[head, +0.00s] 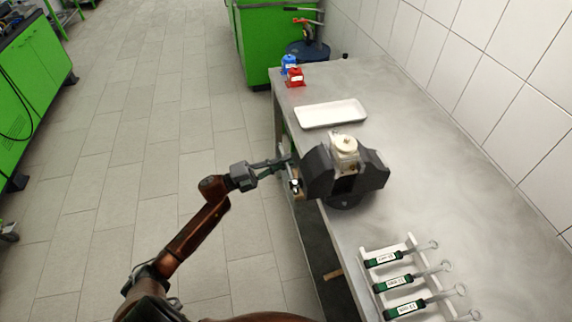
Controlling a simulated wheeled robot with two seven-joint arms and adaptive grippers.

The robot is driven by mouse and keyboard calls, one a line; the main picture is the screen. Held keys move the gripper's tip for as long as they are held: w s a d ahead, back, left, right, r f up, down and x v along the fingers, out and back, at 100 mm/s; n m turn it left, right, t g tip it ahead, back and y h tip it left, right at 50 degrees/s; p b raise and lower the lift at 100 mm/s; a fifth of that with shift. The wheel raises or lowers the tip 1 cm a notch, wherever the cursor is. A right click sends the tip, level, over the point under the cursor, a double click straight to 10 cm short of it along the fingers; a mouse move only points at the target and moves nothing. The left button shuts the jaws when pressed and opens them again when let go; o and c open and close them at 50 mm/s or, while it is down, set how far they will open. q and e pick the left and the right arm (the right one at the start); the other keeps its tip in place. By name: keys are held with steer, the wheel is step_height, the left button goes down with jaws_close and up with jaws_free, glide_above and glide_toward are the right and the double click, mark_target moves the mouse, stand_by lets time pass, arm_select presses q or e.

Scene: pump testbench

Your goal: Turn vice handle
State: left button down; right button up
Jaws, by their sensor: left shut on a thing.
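The dark grey vice (318,172) stands on the table near its left edge, with a cream-coloured pump part (344,146) between its jaws. The vice handle (295,186) is at the vice's left side, over the table edge, and is small and partly hidden by the gripper. My left gripper (286,166) reaches in from the left to the handle and is shut on it. My right gripper is not in view.
The grey table (440,170) runs along a white tiled wall. A white tray (331,113) and blue (289,64) and red (295,77) items lie beyond the vice. A rack (370,272) with several green-handled wrenches (404,283) is nearer. The floor to the left is free.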

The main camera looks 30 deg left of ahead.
arm_select(q)
steer(key=shift+a+r, duration=0.15)
steer(key=shift+a, duration=0.1)
steer(key=c, duration=2.5)
jaws_free()
steer(key=o, duration=0.3)
steer(key=shift+s+a, duration=0.2)
steer(key=shift+s, duration=0.1)
steer(key=shift+o, duration=0.8)
steer(key=shift+w+d, duration=0.2)
steer(key=shift+d, duration=0.1)
steer(key=v, duration=1.2)
